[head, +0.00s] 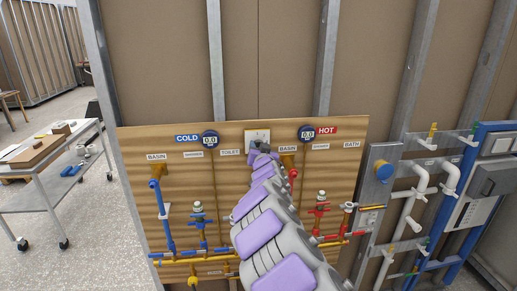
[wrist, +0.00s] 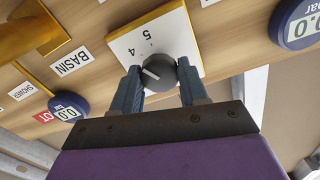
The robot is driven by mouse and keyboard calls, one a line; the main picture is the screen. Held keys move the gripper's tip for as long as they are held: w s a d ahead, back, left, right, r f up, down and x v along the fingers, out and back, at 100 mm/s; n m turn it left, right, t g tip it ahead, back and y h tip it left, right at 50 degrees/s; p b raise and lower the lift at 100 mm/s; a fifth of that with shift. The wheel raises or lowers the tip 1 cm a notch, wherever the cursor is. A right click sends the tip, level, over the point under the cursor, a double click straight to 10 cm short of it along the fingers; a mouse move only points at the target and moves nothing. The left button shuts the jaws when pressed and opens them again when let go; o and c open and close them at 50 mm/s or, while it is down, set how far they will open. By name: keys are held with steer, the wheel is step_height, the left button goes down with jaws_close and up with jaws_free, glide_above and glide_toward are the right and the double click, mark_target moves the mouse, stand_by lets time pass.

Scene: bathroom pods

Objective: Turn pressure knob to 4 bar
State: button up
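The pressure knob (wrist: 160,75) is black and round with a white pointer line, on a white dial plate (wrist: 163,36) in the wrist view. The numbers 4 and 5 show upside down on the plate; the other marks are hidden. The pointer line lies toward the picture's left, not at the visible 4. My gripper (wrist: 159,76) has one finger on each side of the knob, close to its edges. I cannot tell whether both fingers press on it. In the head view the plate (head: 257,134) is partly hidden behind my arm.
The cold gauge (head: 210,139) and hot gauge (head: 306,133) on the wooden panel (head: 343,148) both appear to read 0.0. Blue and red pipes with valves run below. A BASIN pipe fitting (head: 289,160) sits just right of my gripper. A cart (head: 54,177) stands at the left.

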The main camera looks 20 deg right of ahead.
steer(key=c, duration=0.5)
steer(key=shift+a+r+n, duration=0.1)
steer(key=shift+r+n, duration=0.05)
steer(key=shift+n, duration=0.15)
steer(key=shift+b, duration=0.35)
steer(key=shift+n+b, duration=0.4)
steer(key=shift+n, duration=0.7)
steer(key=o, duration=1.1)
